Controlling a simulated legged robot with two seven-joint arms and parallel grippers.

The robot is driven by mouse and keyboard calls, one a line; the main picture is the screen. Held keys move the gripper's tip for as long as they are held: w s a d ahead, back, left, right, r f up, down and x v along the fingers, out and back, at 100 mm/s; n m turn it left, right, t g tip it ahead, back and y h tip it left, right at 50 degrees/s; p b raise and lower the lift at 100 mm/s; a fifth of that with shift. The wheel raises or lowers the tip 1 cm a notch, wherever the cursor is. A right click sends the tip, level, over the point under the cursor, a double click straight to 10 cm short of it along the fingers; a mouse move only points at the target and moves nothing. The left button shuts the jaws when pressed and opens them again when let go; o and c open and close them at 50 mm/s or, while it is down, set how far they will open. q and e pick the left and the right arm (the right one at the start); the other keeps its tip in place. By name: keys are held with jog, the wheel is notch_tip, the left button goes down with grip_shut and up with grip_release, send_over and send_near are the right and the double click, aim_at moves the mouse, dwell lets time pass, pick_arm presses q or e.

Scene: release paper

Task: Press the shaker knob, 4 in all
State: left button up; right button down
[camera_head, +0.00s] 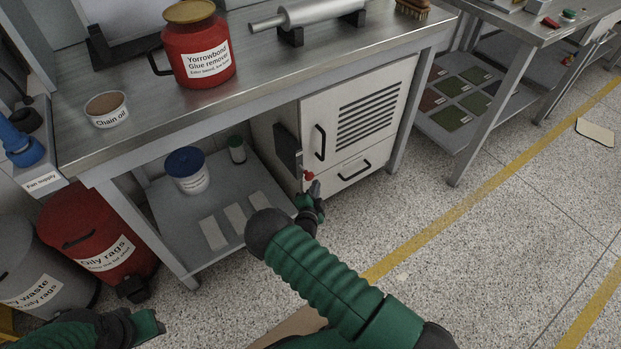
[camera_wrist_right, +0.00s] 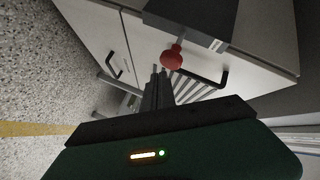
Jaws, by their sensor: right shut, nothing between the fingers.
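The red knob (camera_head: 309,175) sticks out low at the dark box (camera_head: 287,150) on the white cabinet under the bench. It also shows in the right wrist view as a round red ball (camera_wrist_right: 172,57) on a short stem below the dark box. My right gripper (camera_head: 315,187) is shut and empty, its fingertips close to the knob. In the right wrist view the fingertips (camera_wrist_right: 159,72) lie just beside the knob's lower left; I cannot tell whether they touch it. My left gripper (camera_head: 148,326) is at the lower left, far from the knob, its fingers unclear.
The white cabinet (camera_head: 340,85) has a vent grille and black handles. A blue-lidded tub (camera_head: 188,175) and a small bottle (camera_head: 237,150) stand on the lower shelf (camera_head: 165,215). A red glue remover can (camera_head: 203,55) stands on the bench. Red bin (camera_head: 95,240) stands left.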

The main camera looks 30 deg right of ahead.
aim_at(310, 178)
dwell(0.7)
jog(key=shift+w+r, duration=0.1)
jog(key=shift+w, duration=0.3)
jog(key=shift+w+a+b, duration=0.15)
jog(key=shift+w+b, duration=1.2)
jog(key=shift+w, duration=0.2)
dwell(1.1)
jog(key=shift+r, duration=0.1)
jog(key=shift+s+p, duration=1.25)
jog(key=shift+s, duration=0.7)
